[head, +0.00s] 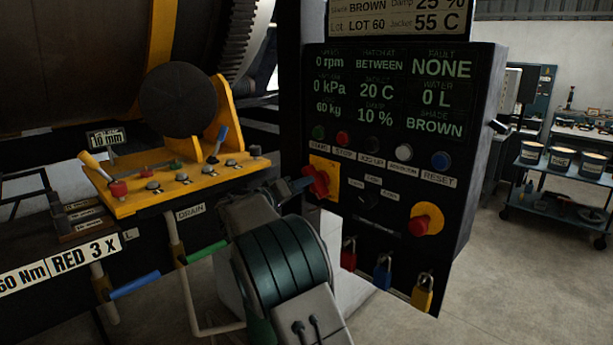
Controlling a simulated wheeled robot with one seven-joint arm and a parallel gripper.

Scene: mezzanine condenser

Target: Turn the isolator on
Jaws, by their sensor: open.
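The isolator (323,177) is a red rotary handle on a yellow plate, low on the left of the dark control panel (470,190). My gripper (308,183) reaches in from the lower left, with its fingers at the red handle. The fingers are open and look very close to the handle; I cannot tell whether they touch it. My arm and the fingers hide part of the area left of the plate. The handle's exact angle is hard to read. The panel display is lit green, showing 0 rpm, 0 kPa and fault NONE.
A row of buttons (371,144) sits above the isolator. A red emergency button (418,225) on yellow is to its right. Red, blue and yellow padlocks (382,275) hang below. A yellow valve bracket (180,182) stands left of my arm. A cart (560,182) stands at right on open floor.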

